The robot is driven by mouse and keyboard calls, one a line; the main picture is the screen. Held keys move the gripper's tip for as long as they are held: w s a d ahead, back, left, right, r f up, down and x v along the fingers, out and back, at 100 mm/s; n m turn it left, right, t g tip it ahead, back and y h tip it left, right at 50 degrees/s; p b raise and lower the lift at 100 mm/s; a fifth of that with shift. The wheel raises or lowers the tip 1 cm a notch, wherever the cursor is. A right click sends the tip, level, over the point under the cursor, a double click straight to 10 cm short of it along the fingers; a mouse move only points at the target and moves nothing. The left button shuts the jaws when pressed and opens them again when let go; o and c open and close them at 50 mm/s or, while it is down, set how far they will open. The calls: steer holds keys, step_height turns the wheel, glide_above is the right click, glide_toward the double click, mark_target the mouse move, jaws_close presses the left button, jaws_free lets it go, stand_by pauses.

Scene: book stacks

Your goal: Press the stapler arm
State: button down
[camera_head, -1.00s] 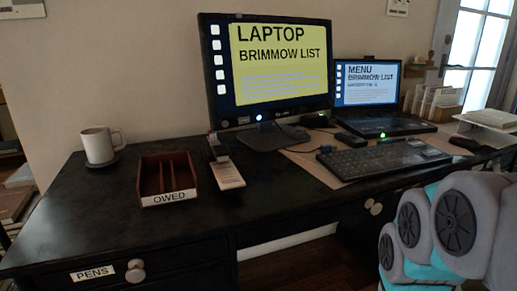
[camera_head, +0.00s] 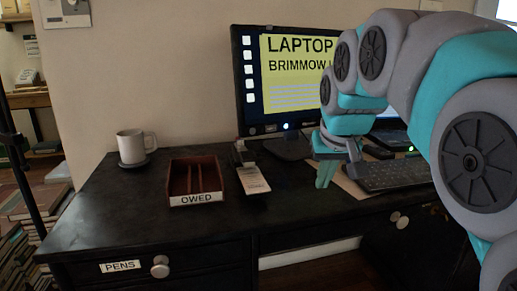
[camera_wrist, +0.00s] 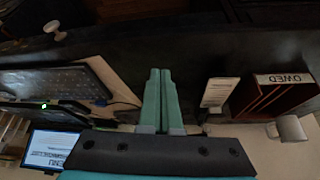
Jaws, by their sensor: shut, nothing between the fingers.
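A small dark and grey item (camera_head: 240,152) with a raised back end stands on the desk, just right of the wooden tray; it looks like the stapler. A pale printed card or label (camera_head: 253,180) lies at its front and also shows in the wrist view (camera_wrist: 218,92). Fine detail of its arm is too small to tell. My gripper (camera_head: 325,182) is shut and empty, teal fingers together and pointing down, above the desk to the right of the stapler. In the wrist view the fingers (camera_wrist: 160,72) lie left of the card, apart from it.
A brown tray marked OWED (camera_head: 195,180) and a white mug (camera_head: 131,146) stand left of the stapler. A monitor (camera_head: 285,80) stands behind. A keyboard (camera_head: 395,173) lies to the right, partly behind my arm. The desk front between stapler and drawers is clear.

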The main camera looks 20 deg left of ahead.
steer(key=w+a+r+n+t+y, duration=0.2)
steer(key=w+a+r+y, duration=0.1)
steer(key=a+r, duration=0.9)
steer(key=w+a, duration=0.1)
steer(key=a, duration=0.3)
steer(key=shift+w+n+b, duration=0.2)
steer(key=shift+n+b, duration=0.1)
glide_above(247, 153)
steer(key=s+d, duration=0.1)
steer(key=s, duration=0.1)
steer(key=f, duration=0.7)
steer(key=shift+s+d+f+p, duration=0.2)
steer(key=shift+f+p, duration=0.15)
steer(key=shift+f, duration=0.05)
steer(key=shift+s+f, duration=0.1)
steer(key=shift+f, duration=1.65)
steer(key=shift+t, duration=0.3)
